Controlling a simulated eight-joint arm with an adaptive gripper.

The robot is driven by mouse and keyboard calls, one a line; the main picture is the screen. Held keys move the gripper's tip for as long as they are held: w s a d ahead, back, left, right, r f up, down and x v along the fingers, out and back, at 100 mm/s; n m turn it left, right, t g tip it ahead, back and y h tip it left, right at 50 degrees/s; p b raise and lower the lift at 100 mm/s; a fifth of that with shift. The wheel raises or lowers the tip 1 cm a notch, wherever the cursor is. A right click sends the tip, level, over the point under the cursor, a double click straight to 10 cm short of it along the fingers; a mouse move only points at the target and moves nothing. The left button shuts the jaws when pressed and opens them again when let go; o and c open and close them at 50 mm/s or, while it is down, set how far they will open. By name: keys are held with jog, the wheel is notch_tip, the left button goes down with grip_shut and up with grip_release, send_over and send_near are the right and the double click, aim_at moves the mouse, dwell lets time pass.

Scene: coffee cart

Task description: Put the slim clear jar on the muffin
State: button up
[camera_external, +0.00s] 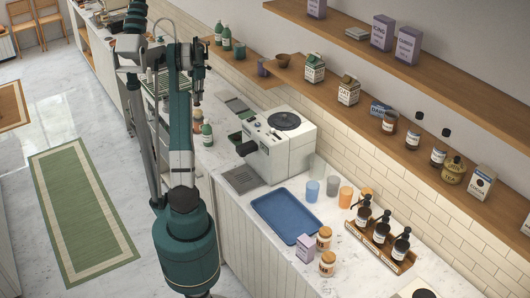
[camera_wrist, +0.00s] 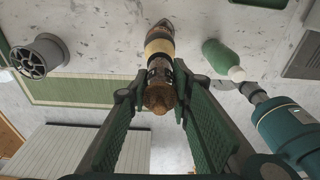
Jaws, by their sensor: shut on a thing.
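My gripper (camera_wrist: 155,88) has its two green fingers closed around a slim thing with a rough brown near end, most likely the slim clear jar (camera_wrist: 158,98). Beyond it, in line with it, show a tan band and a dark tip; I cannot tell whether these belong to the same thing. In the external view my gripper (camera_external: 196,97) hangs over the counter, left of the coffee machine, and the held thing is too small there to make out. I cannot pick out the muffin with certainty in either view.
A green bottle (camera_external: 207,135) stands on the counter near my gripper; a green bottle with a pale cap (camera_wrist: 218,57) shows close to the fingers in the wrist view.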

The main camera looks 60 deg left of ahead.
jog(key=shift+f, duration=1.65)
jog(key=shift+f, duration=0.1)
jog(key=o, duration=0.9)
jog(key=r, duration=0.4)
jog(key=w+r, duration=0.1)
jog(key=r, duration=0.7)
jog(key=shift+w+r, duration=0.1)
jog(key=shift+w, duration=0.15)
